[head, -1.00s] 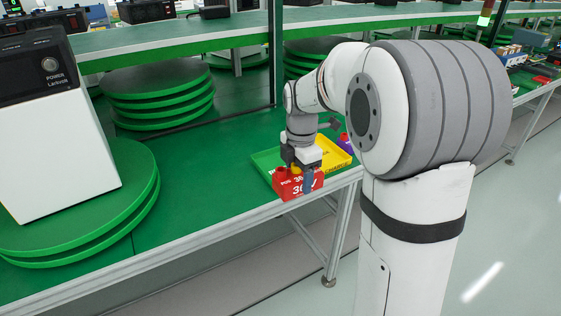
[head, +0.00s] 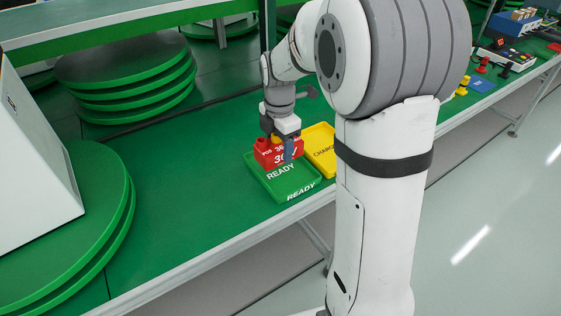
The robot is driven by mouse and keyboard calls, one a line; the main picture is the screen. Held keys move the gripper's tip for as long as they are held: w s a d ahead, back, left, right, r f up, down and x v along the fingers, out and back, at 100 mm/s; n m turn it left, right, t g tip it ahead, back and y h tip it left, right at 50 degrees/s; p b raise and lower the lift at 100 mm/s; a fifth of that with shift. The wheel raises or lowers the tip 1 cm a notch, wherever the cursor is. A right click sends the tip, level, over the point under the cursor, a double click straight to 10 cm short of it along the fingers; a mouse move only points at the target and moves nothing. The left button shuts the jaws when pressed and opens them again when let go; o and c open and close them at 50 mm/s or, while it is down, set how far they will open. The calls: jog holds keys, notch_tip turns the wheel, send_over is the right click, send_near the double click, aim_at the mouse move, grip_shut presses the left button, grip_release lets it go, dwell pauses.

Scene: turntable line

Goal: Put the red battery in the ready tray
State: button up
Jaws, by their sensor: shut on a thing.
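The red battery (head: 267,158), with white lettering, is in my gripper (head: 283,148), which is shut on it. The battery is over the back part of the green ready tray (head: 296,193), whose READY labels show on its floor and front wall. I cannot tell whether the battery touches the tray floor. Part of the battery's front is covered by a gripper finger.
A yellow tray (head: 320,144) marked CHARGE stands right beside the ready tray, partly behind my arm. Green turntable discs (head: 125,72) are stacked at the back left. A white machine (head: 35,160) stands on a green turntable (head: 100,190) at left. The bench between is clear.

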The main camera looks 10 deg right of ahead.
jog(key=shift+d+f+b, duration=0.15)
jog(key=shift+f+b, duration=0.1)
jog(key=shift+f, duration=1.2)
jog(key=shift+d+f+b, duration=0.1)
jog(key=shift+f+b, duration=0.1)
jog(key=shift+f, duration=1.25)
jog(key=shift+f, duration=0.1)
jog(key=o, duration=1.5)
jog(key=shift+c, duration=0.2)
